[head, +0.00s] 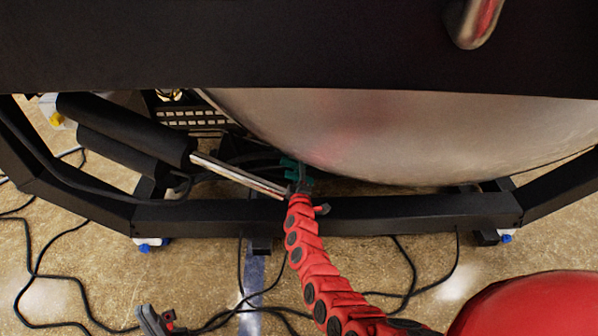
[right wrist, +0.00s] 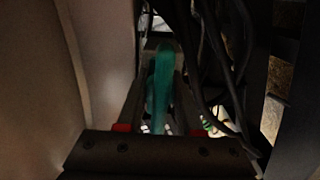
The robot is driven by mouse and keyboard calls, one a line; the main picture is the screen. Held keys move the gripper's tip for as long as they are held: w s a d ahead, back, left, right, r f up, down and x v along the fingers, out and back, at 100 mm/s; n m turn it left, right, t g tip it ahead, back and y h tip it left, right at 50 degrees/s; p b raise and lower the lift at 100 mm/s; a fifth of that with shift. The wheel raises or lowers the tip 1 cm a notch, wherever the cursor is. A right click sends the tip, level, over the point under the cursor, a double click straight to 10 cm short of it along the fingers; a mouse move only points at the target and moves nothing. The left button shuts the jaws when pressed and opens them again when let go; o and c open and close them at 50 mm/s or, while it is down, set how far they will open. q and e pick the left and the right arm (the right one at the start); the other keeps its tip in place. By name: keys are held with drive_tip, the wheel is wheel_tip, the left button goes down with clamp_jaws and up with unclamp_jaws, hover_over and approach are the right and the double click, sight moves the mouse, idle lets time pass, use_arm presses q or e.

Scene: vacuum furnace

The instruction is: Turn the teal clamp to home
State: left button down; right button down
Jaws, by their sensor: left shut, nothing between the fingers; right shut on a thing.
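The teal clamp (head: 291,164) shows only in part in the head view, under the big silver vessel and just behind the black frame's front beam. In the right wrist view its long teal handle (right wrist: 161,85) stands upright between the fingers. My right gripper (head: 303,180) is at the end of the red arm, and in the right wrist view it is shut on the teal handle (right wrist: 158,110). The clamp's far end and mount are dark and hard to make out. My left gripper (head: 157,321) is shut and empty at the bottom edge, well away from the clamp.
The silver vessel (head: 400,135) hangs over the clamp. A black frame beam (head: 400,212) runs in front of it. A cylinder with a bright rod (head: 238,175) lies to the left. Black cables (right wrist: 215,70) hang close right of the gripper. More cables cross the floor.

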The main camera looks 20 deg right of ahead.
drive_tip(key=shift+d+f+m+p, duration=0.1)
drive_tip(key=shift+m+p, duration=0.5)
drive_tip(key=shift+m, duration=8.5)
